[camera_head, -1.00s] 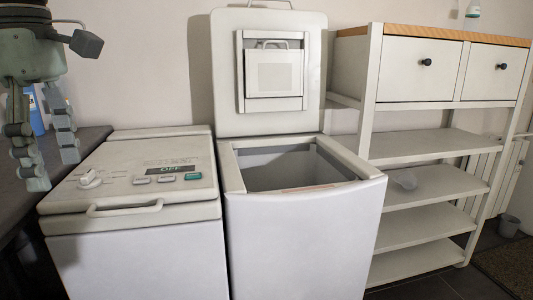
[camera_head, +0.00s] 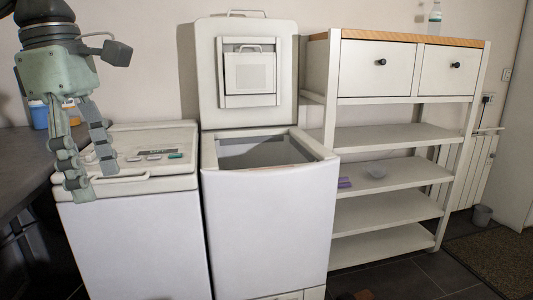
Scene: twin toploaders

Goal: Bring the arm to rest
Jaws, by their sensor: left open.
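My left gripper (camera_head: 92,172) is at the upper left, pointing down. Its fingers are apart and I see nothing between them. It hangs in front of the left part of the closed toploader (camera_head: 150,185), hiding part of its lid and control panel. My right gripper is out of view. The second toploader (camera_head: 265,215) stands to the right with its lid (camera_head: 210,70) raised against the wall and its tub opening uncovered.
A dark counter (camera_head: 22,160) with a blue container (camera_head: 38,115) is at the left. Open floor lies at the lower right.

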